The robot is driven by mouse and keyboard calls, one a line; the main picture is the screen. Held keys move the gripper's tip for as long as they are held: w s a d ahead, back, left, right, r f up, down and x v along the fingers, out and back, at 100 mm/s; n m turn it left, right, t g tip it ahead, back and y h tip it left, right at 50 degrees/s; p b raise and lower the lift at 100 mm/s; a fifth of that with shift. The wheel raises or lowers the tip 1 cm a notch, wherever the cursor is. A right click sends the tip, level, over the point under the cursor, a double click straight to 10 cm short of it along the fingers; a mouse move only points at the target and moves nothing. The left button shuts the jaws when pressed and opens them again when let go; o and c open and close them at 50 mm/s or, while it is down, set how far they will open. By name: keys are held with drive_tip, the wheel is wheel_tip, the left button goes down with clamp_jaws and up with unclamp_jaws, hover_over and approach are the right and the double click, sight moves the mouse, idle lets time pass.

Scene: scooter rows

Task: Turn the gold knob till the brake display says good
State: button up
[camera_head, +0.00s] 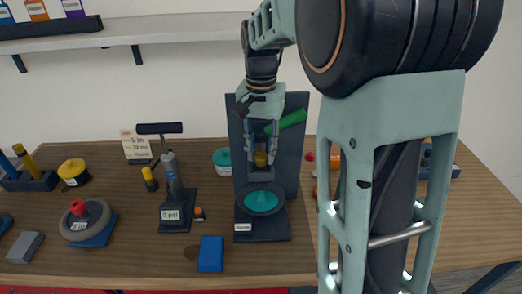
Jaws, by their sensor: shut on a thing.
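The gold knob (260,160) shows small and yellow on the front of a dark upright board (293,165) near the middle of the table. My gripper (260,153) comes down in front of the board with its fingers around the knob and is shut on it. The fingers hide part of the knob. A green bar (292,119) sticks out beside my gripper at upper right. A teal disc (262,201) sits on the stand's dark base below. A small white label (243,227) is on the base's front edge, too small to read. I cannot make out a brake display reading.
A pump (172,178) with a black handle and a small readout stands left of the board. A blue block (211,254) lies in front. A grey wheel (84,222) with a red knob is at left. My arm hides much of the right side.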

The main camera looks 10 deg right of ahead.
sight(261, 155)
drive_tip(key=m, duration=0.4)
drive_tip(key=shift+m+p, duration=0.3)
drive_tip(key=o, duration=1.1)
drive_tip(key=shift+o, duration=0.2)
wheel_tip(261, 155, up, 12)
